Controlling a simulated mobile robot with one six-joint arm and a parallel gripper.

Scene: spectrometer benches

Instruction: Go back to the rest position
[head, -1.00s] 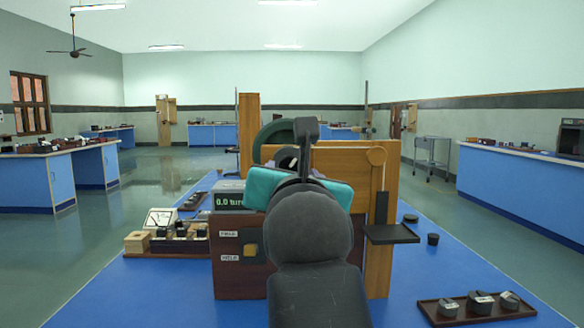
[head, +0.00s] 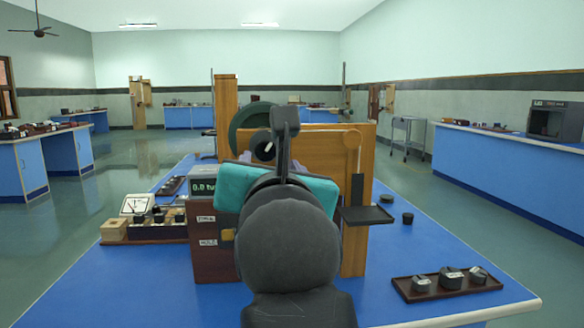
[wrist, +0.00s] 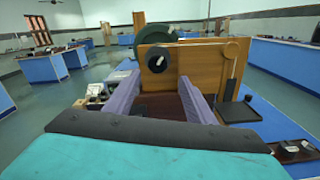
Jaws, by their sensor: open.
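My gripper (wrist: 158,80) shows in the wrist view as two purple-grey fingers spread wide apart, with nothing held between them. It points at the wooden instrument (wrist: 185,65) on the blue bench, and the fingers appear short of its wooden panel. In the head view my arm, grey with a teal band, stands in the middle and covers most of the gripper and part of the instrument (head: 325,140). The dark red box with a green-lit display (head: 203,187) stands at the left of the arm.
The blue bench (head: 130,285) carries a meter and weights set (head: 150,225) at left. A brown tray (head: 420,294) with 3 dark pieces lies at right. A small black shelf (head: 368,215) juts from the instrument.

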